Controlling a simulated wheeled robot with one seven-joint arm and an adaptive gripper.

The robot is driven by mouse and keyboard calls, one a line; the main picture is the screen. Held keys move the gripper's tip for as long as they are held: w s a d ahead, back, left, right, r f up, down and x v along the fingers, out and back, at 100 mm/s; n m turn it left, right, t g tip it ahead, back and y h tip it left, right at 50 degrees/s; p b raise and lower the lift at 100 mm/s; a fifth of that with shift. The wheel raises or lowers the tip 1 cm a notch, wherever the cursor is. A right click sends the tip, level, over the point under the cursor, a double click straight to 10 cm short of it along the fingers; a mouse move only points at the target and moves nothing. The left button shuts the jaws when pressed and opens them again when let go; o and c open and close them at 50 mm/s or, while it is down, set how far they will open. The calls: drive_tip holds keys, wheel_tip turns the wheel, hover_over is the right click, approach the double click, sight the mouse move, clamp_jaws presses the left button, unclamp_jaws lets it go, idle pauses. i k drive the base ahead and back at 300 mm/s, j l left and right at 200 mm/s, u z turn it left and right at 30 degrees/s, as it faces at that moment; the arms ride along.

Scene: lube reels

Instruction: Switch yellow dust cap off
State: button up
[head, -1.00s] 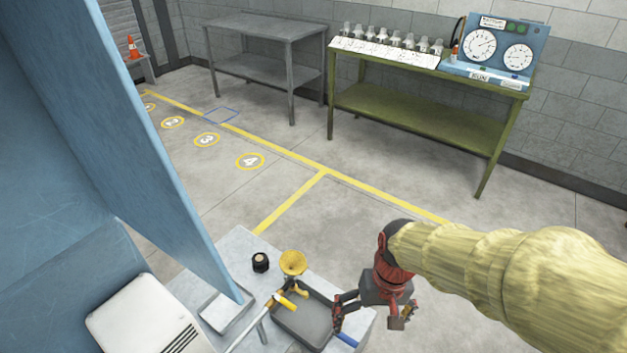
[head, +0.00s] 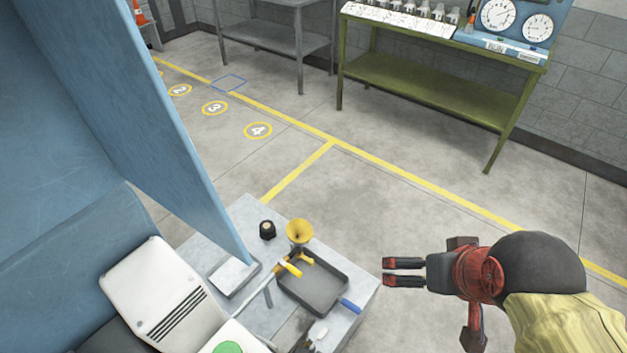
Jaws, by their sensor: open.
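A small yellow piece (head: 292,268) sits at the end of a pale rod beside the tray; it may be the yellow dust cap, but I cannot tell for sure. Another small yellow piece (head: 307,258) lies just right of it, at the tray's back edge. My gripper (head: 386,272) is right of the grey bench, with its two dark fingers parallel, apart and pointing left. It is empty and apart from the yellow pieces.
A dark tray (head: 342,277), a yellow funnel (head: 298,231) and a black cup (head: 267,229) stand on the grey bench (head: 247,212). A blue handle (head: 350,305) lies at the tray's right corner. A tall blue panel (head: 150,120) stands at left.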

sight(311, 261)
drive_tip(key=i+l, duration=0.65)
drive_tip(key=u, duration=1.8)
